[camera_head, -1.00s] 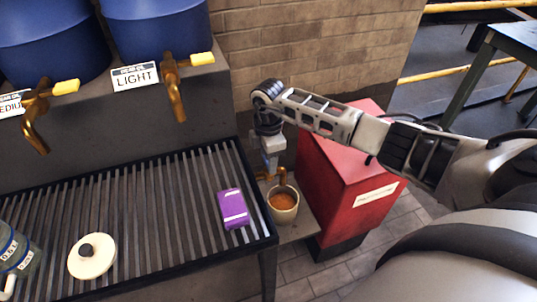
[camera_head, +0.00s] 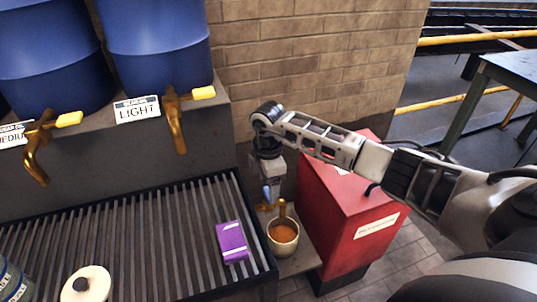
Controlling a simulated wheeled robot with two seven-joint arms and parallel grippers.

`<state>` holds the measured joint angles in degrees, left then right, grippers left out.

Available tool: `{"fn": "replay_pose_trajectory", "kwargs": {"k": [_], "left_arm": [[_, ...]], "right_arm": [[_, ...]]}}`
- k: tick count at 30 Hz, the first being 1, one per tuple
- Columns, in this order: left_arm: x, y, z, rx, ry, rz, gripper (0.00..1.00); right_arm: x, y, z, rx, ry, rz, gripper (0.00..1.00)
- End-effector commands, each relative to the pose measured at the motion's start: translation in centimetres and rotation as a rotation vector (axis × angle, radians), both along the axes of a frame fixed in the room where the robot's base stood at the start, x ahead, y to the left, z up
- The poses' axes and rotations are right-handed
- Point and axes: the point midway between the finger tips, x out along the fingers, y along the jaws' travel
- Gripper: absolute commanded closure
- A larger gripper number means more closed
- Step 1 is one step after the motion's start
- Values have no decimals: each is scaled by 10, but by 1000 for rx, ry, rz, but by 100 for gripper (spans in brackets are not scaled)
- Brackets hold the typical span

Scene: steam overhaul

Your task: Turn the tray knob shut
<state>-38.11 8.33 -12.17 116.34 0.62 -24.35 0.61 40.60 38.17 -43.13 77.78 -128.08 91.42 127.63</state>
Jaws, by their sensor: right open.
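A small brass tap (camera_head: 282,208) shows at the right end of the slatted tray (camera_head: 150,235). Beside it, brass at its left (camera_head: 264,207) looks like the tray knob, partly covered by my gripper. My right gripper (camera_head: 268,196) points down from above, right at this brass part. Its jaws are open, with a small blue patch near the tips. Whether the fingers touch the knob or stand around it I cannot tell. A cup of orange-brown liquid (camera_head: 283,240) sits under the tap. My left gripper is not in view.
A red cabinet (camera_head: 340,215) stands close to the right of the cup. A purple box (camera_head: 231,243) and a white lid with a black knob (camera_head: 95,281) lie on the tray. Blue barrels (camera_head: 155,45) with brass taps stand behind. A brick wall backs the scene.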

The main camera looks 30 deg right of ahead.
Motion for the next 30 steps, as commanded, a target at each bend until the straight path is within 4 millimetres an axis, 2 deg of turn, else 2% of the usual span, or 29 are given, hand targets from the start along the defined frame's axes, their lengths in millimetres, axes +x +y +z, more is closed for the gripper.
{"fn": "replay_pose_trajectory", "kwargs": {"k": [9, 15, 21, 30], "left_arm": [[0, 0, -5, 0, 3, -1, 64], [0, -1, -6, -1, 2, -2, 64], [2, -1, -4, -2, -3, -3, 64], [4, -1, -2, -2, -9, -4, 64]], "right_arm": [[1, -1, 78, -1, -6, -1, 31], [1, 0, 115, -1, -5, -2, 31], [1, -1, 132, -1, -3, -4, 31], [0, -1, 133, 0, -2, -4, 31]]}}
